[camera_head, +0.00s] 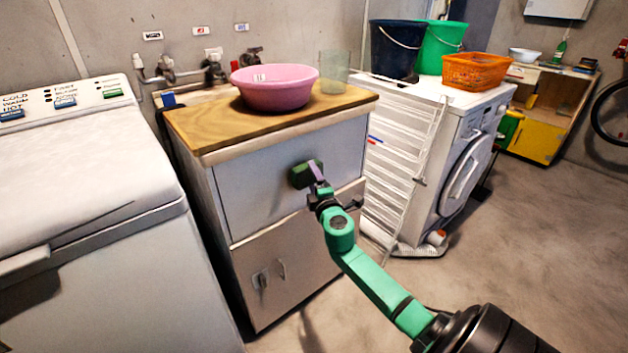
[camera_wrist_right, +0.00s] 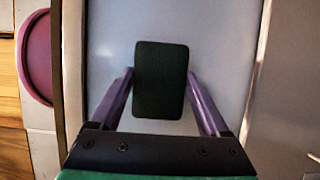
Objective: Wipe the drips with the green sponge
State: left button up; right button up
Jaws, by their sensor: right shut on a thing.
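The dark green sponge (camera_head: 305,174) is in my right gripper (camera_head: 316,178), at the upper drawer front (camera_head: 250,180) of the cabinet. In the right wrist view the sponge (camera_wrist_right: 161,80) sits between the two purple fingers of the right gripper (camera_wrist_right: 161,85), which are shut on it. The sponge is against or very near the pale panel; I cannot tell if it touches. No drips can be made out on the panel, and the sponge hides part of it. My left gripper is not in view.
A pink basin (camera_head: 274,86) and a clear glass (camera_head: 333,72) stand on the wooden top (camera_head: 230,122). A white washer (camera_head: 80,180) is close on the left. A folded drying rack (camera_head: 395,170) leans on the right. The floor at right is clear.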

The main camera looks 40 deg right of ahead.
jog(key=shift+w+b, duration=0.35)
jog(key=shift+w, duration=0.65)
jog(key=shift+d+f+b, duration=0.1)
jog(key=shift+d+b, duration=0.65)
jog(key=shift+d, duration=1.25)
jog(key=shift+a, duration=0.5)
jog(key=shift+a+p, duration=0.45)
jog(key=shift+a, duration=1.15)
